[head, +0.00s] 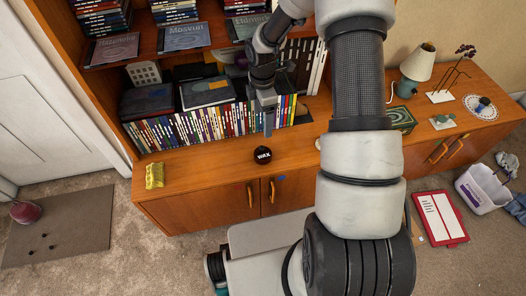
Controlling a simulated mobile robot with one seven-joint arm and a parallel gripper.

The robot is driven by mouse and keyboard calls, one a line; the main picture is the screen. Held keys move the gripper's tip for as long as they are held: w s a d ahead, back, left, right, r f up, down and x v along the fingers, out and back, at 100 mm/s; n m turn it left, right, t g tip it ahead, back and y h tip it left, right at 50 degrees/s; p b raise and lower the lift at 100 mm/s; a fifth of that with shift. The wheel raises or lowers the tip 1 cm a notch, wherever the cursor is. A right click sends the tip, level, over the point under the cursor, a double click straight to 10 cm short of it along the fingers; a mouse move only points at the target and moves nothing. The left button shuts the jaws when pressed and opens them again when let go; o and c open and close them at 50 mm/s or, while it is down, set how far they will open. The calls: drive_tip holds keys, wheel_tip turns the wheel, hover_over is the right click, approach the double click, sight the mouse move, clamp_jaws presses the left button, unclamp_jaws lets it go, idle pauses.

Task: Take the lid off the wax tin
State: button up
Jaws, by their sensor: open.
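The wax tin (263,155) is a small round black tin with white "WAX" lettering on top. It sits on the wooden cabinet top near its front edge, in the middle of the head view. The lettered top looks like its lid, and it appears to be on the tin. My gripper (268,131) points down just behind and above the tin, in front of the row of books. It is open, and nothing shows between its fingers. The fingers are small here, and the gap between them is hard to see.
A row of books (215,122) stands behind the tin. A yellow sponge-like object (154,175) lies at the left end of the cabinet top. A green patterned box (400,119) and a lamp (415,66) stand to the right. The wood between sponge and tin is clear.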

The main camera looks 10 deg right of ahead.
drive_tip(key=b, duration=0.2)
hover_over(263, 153)
drive_tip(key=f, duration=1.1)
drive_tip(key=shift+w+f, duration=0.2)
drive_tip(key=shift+w, duration=0.05)
drive_tip(key=f+b, duration=0.1)
drive_tip(key=f, duration=0.4)
drive_tip(key=shift+s+f, duration=0.1)
drive_tip(key=shift+s, duration=0.1)
drive_tip(key=c, duration=1.1)
